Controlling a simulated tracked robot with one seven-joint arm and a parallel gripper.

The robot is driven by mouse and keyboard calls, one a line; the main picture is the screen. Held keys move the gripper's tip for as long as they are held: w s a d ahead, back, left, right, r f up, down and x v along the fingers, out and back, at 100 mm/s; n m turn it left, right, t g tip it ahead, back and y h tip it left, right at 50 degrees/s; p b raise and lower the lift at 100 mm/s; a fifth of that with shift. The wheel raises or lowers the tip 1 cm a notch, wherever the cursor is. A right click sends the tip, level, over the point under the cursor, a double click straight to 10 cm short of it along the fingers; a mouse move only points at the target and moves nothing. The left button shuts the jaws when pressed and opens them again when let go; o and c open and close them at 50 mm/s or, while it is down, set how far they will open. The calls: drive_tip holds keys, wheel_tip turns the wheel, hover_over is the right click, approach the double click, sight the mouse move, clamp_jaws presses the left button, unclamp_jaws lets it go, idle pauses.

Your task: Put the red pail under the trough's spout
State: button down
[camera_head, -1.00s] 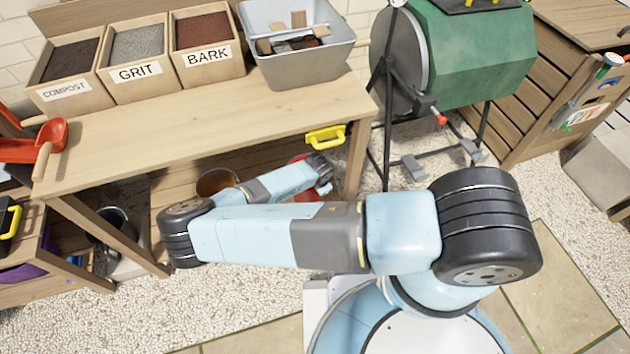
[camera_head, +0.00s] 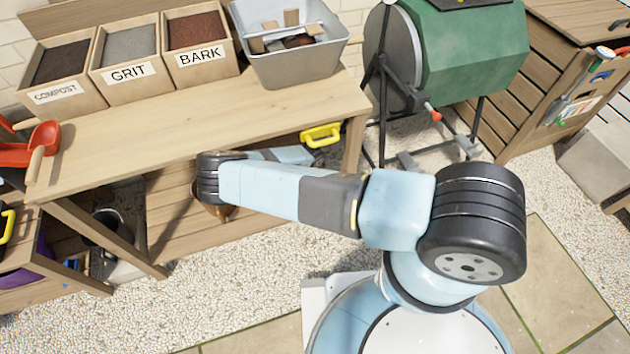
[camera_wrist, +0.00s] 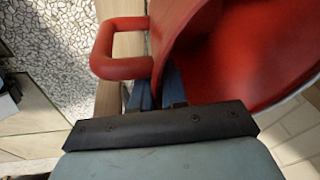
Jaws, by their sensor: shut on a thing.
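The red pail (camera_wrist: 245,50) fills the upper right of the wrist view, its open inside facing the camera, with a red loop handle (camera_wrist: 108,48) at its left. My gripper (camera_wrist: 158,92) is shut on the pail where the handle meets the wall; the fingertips are partly hidden by it. In the head view my arm reaches to the bench's front edge, and gripper and pail are hidden there. A grey tub (camera_head: 292,72), perhaps the trough, stands on the bench. I cannot make out a spout.
The wooden bench (camera_head: 120,150) carries compost, grit and bark boxes (camera_head: 130,72). A brown pot (camera_head: 222,211) is on the lower shelf. A green drum (camera_head: 470,60) stands right. Gravel floor (camera_head: 240,275) is open in front.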

drive_tip(key=shift+s+x, duration=0.15)
drive_tip(key=shift+x, duration=0.6)
drive_tip(key=shift+s+x, duration=0.2)
drive_tip(key=shift+x, duration=0.55)
drive_tip(key=c, duration=1.2)
unclamp_jaws()
drive_tip(key=shift+a+f, duration=0.1)
drive_tip(key=shift+o, duration=0.2)
drive_tip(key=v, duration=0.7)
drive_tip(key=shift+r, duration=0.25)
